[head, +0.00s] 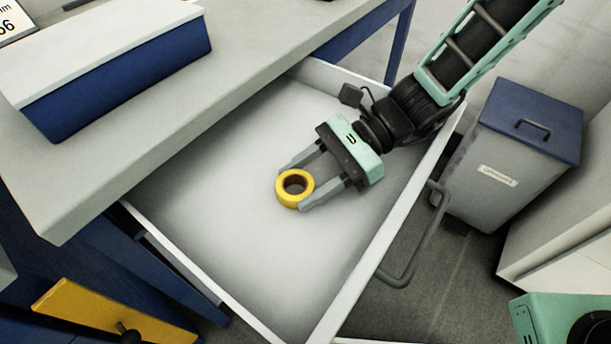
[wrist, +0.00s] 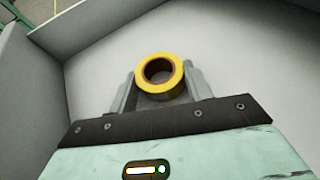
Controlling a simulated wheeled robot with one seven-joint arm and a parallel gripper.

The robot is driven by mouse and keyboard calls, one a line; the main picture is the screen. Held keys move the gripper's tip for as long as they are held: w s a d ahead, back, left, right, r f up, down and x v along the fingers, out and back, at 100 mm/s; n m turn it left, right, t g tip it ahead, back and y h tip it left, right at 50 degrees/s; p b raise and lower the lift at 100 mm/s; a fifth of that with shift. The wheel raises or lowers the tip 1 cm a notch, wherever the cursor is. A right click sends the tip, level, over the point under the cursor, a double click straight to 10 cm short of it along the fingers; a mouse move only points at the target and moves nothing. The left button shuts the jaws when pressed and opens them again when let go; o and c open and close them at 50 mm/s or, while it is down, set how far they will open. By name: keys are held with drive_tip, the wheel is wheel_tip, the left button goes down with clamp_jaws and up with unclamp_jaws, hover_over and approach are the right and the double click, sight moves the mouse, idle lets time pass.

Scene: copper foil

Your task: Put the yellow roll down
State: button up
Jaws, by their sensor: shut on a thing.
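The yellow roll (head: 283,194) is a short ring of tape with a brown core. My gripper (head: 295,188) is shut on it, one finger on each side, inside the open white drawer (head: 225,240). In the wrist view the yellow roll (wrist: 160,88) sits between the two grey fingertips of my gripper (wrist: 160,85), its hole facing up toward the camera. The drawer floor (wrist: 235,60) around it is bare. I cannot tell whether the roll touches the drawer floor or is held just above it.
The grey worktop (head: 200,110) overhangs the drawer's back left and carries a blue and white box (head: 120,80). A drawer handle (head: 415,245) sticks out at the front. A grey bin with a blue lid (head: 530,115) stands to the right. The drawer holds nothing else in view.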

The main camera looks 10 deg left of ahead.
drive_tip(key=o, duration=1)
drive_tip(key=shift+c, duration=0.2)
drive_tip(key=shift+w+d+r, duration=0.25)
drive_tip(key=shift+r, duration=0.05)
drive_tip(key=p+v, duration=0.1)
drive_tip(key=v, duration=0.5)
drive_tip(key=shift+w+d+p, duration=0.15)
drive_tip(key=shift+d+p, duration=0.2)
